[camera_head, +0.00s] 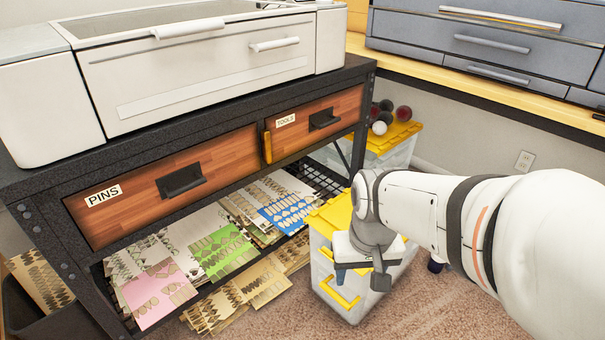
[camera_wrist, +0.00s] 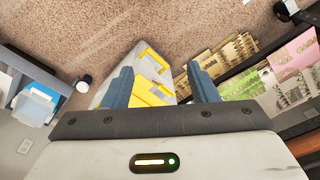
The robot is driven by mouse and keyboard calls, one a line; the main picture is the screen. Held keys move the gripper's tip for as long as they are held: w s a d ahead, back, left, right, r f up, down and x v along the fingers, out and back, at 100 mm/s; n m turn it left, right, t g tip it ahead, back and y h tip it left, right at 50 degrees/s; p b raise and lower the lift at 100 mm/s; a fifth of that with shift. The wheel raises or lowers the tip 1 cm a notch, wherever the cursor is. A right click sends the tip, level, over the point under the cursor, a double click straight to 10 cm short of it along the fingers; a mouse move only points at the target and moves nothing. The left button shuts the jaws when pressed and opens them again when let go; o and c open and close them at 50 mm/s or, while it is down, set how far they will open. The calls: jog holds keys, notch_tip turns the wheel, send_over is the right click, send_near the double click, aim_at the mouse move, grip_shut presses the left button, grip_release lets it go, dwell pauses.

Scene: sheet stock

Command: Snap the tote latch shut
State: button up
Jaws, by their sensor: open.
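The tote (camera_head: 322,262) is a pale bin with a yellow lid (camera_head: 328,213), standing on the carpet beside the shelving unit. A yellow loop-shaped latch (camera_head: 341,292) is on its front wall; I cannot tell whether it is fastened. My gripper (camera_head: 361,275) points down in front of the tote and hides part of its lid and wall. In the wrist view my gripper (camera_wrist: 160,70) is open, its two blue-grey fingers apart with nothing held. Yellow tote parts (camera_wrist: 152,92) and the pale tote wall (camera_wrist: 153,66) show between the fingers. I cannot tell whether a finger touches them.
The black shelving unit (camera_head: 50,190) has two wooden drawers and shelves of patterned sheets (camera_head: 222,250) left of the tote. A second yellow-lidded tote (camera_head: 392,150) with several balls stands behind. Carpet (camera_head: 440,310) is open at the lower right.

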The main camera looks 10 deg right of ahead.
jog(key=o, duration=0.6)
jog(key=w+f+m, duration=0.3)
jog(key=w+f, duration=0.1)
jog(key=w, duration=0.8)
jog(key=shift+m+g, duration=0.3)
jog(key=shift+m, duration=0.1)
jog(key=shift+o, duration=0.4)
jog(key=w+f+m, duration=0.3)
jog(key=w+f, duration=0.4)
jog(key=w, duration=0.1)
jog(key=shift+w+p, duration=0.3)
jog(key=shift+p, duration=0.05)
jog(key=m, duration=0.3)
send_over(327, 255)
jog(key=shift+g, duration=0.3)
jog(key=f, duration=0.9)
jog(key=shift+s+a+f, duration=0.15)
jog(key=shift+s+f, duration=0.05)
jog(key=shift+s, duration=0.1)
notch_tip(327, 255, down, 7)
jog(key=shift+b, duration=1.1)
jog(key=shift+f, duration=0.5)
